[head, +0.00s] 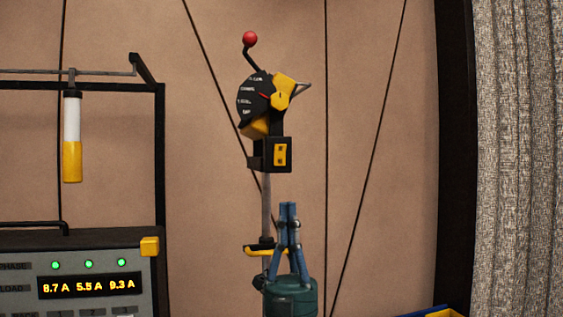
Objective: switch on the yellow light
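Below is a black box with a yellow rocker switch (281,155). A cylinder (72,140), white above and yellow below, hangs from a rail at left; I cannot tell whether it is a light. My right gripper is out of view.
A grey panel (27,293) with green lamps and an amber readout stands lower left, with a yellow block (150,247) at its corner. A yellow hook-like part (258,251) is on the post. A yellow-and-blue object (440,313) shows at the bottom edge. Thin dark cables cross the wall.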

